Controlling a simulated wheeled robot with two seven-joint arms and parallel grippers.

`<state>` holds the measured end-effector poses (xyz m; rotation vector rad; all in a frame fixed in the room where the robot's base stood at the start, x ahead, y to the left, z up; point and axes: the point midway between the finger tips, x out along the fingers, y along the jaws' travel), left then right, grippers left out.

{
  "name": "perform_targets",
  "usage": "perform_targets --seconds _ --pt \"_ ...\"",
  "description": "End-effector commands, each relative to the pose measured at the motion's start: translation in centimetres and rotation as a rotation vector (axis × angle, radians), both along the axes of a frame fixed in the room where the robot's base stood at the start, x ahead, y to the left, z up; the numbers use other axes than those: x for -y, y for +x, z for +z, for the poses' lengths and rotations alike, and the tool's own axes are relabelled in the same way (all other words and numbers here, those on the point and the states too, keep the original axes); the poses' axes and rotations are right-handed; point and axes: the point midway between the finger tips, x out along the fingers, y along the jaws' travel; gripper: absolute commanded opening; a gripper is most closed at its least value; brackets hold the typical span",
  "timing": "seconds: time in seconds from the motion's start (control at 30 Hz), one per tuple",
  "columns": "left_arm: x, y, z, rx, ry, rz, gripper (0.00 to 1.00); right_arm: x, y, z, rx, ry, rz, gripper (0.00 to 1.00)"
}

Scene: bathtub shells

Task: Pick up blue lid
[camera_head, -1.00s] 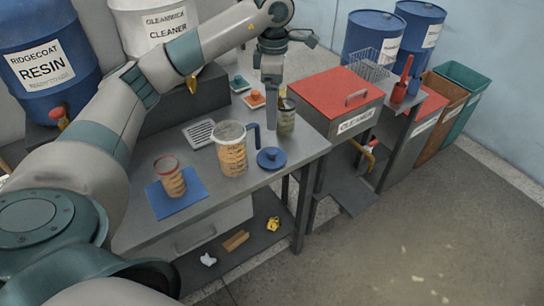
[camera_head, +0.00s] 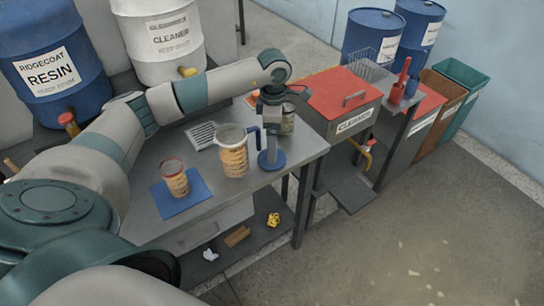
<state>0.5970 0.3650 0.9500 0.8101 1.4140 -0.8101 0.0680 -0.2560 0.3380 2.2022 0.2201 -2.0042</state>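The blue lid (camera_head: 265,166) lies on the grey workbench (camera_head: 300,158) near its right edge, to the right of the clear measuring jug (camera_head: 234,158). My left gripper (camera_head: 271,152) points straight down directly over the lid, with its fingertips at the lid's middle. The fingers cover the lid's knob. I see them edge-on as one narrow column, so I cannot tell whether they are open or shut on the knob. The lid is flat on the bench. My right gripper is not in view.
A red-rimmed cup (camera_head: 175,181) stands on a blue mat (camera_head: 190,201) to the left. A glass jar (camera_head: 288,120) stands just behind the gripper. A red-topped cleaner box (camera_head: 335,95) is at the right.

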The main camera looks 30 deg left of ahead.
Motion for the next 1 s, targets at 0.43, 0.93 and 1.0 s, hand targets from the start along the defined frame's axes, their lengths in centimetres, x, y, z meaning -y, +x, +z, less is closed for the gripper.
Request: perform_targets --seconds 0.43,0.93,1.0 --pt "0.1 -0.5 -1.1 -0.004 0.0 0.0 0.93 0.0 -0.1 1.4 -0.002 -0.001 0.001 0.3" --pt "0.2 -0.8 -5.2 0.0 0.0 0.0 0.93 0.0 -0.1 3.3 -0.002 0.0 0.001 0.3" --pt "0.2 -0.8 -5.2 0.0 0.0 0.0 0.93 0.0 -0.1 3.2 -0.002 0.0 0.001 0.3"
